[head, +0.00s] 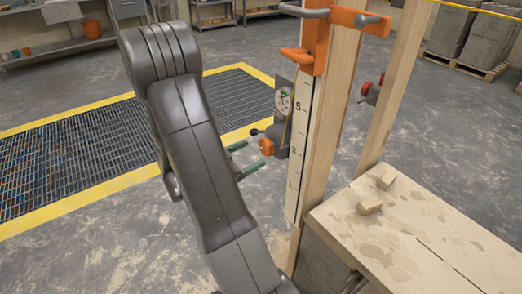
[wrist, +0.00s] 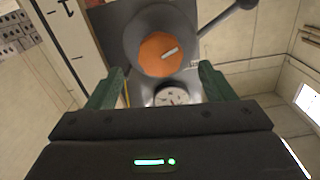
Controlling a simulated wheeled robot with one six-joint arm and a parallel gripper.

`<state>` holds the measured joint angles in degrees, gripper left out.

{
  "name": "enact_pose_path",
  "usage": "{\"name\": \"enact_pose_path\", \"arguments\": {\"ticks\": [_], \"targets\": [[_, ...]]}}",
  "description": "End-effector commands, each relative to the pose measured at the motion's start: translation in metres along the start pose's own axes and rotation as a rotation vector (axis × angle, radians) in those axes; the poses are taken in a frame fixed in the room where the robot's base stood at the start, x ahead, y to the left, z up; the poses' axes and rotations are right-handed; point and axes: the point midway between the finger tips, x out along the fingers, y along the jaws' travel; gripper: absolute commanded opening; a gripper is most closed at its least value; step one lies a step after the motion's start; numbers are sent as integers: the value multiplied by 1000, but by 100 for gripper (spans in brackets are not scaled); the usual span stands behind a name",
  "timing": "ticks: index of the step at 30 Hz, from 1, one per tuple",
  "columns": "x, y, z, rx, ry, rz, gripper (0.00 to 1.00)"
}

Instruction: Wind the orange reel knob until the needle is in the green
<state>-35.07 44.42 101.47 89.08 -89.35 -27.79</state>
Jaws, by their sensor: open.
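The orange reel knob (head: 266,147) sticks out from a grey reel housing on the wooden post. It also shows in the wrist view (wrist: 158,55), round, with a white mark pointing up and right. My gripper (head: 245,158) is open, its green fingers pointing at the knob from the left with a gap before it. In the wrist view the knob lies beyond and between the fingertips (wrist: 160,82), apart from both. The white gauge (head: 283,101) sits above the knob; its needle is too small to read. The gauge (wrist: 172,97) is partly hidden by my gripper in the wrist view.
A lever with a black ball (wrist: 243,4) juts from the housing beside the knob. A numbered white scale (head: 299,140) runs down the post. A bench (head: 440,235) with two wood blocks stands at right. A yellow-edged floor grate (head: 70,160) lies at left.

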Motion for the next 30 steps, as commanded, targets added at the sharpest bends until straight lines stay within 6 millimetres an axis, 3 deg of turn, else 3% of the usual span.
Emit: {"name": "enact_pose_path", "arguments": {"ticks": [3,9,21,28,30], "targets": [[21,1,0,1,1,4,76],[42,0,0,2,1,1,76],[48,0,0,1,0,0,76],[48,0,0,1,0,0,31],[48,0,0,2,0,0,31]]}}
